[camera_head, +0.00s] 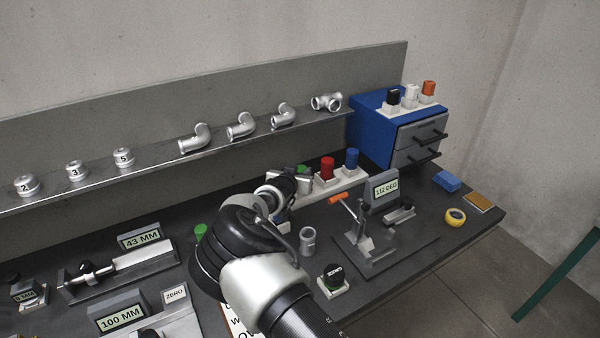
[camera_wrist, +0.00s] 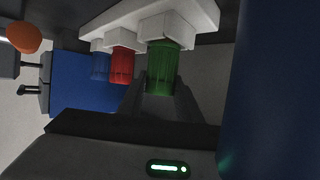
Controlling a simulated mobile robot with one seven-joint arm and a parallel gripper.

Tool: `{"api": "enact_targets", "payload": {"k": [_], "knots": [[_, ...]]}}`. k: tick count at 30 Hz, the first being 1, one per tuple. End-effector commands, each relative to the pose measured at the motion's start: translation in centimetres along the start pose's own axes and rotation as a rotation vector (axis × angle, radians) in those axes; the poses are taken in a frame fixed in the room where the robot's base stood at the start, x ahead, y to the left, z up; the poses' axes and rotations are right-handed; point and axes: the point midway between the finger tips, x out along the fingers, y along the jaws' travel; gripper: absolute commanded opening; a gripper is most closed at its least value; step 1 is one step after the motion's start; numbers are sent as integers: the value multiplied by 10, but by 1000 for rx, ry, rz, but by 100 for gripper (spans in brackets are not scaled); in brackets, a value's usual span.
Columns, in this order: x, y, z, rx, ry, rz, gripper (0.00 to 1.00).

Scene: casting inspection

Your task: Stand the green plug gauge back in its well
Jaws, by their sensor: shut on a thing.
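The green plug gauge (camera_wrist: 162,62) is between my gripper's fingers (camera_wrist: 160,86) in the wrist view. Its green handle meets the white block of its well (camera_wrist: 167,27); the lower part of the gauge is hidden, so I cannot tell how deep it sits. In the head view a bit of the green handle (camera_head: 303,168) shows behind my gripper (camera_head: 296,180), left of the red gauge. The red gauge (camera_head: 327,168) and the blue gauge (camera_head: 351,159) stand upright in the white rack (camera_head: 346,183).
The angle fixture (camera_head: 372,245) with an orange-ended lever (camera_head: 338,198) stands right of my arm. A grey pipe fitting (camera_head: 308,240) and a black-topped gauge on a white base (camera_head: 333,279) stand nearby. Another green piece (camera_head: 200,231) is partly hidden by my arm. The blue cabinet (camera_head: 370,124) stands behind.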

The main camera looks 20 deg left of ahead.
Motion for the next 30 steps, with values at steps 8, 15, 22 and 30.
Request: {"api": "enact_targets", "payload": {"k": [8, 15, 22, 30], "knots": [[0, 0, -1, 1, 1, 0, 50], [0, 0, -1, 0, 1, 0, 50], [-9, -2, 3, -2, 1, -1, 50], [-74, -2, 2, 4, -2, -1, 50]]}}
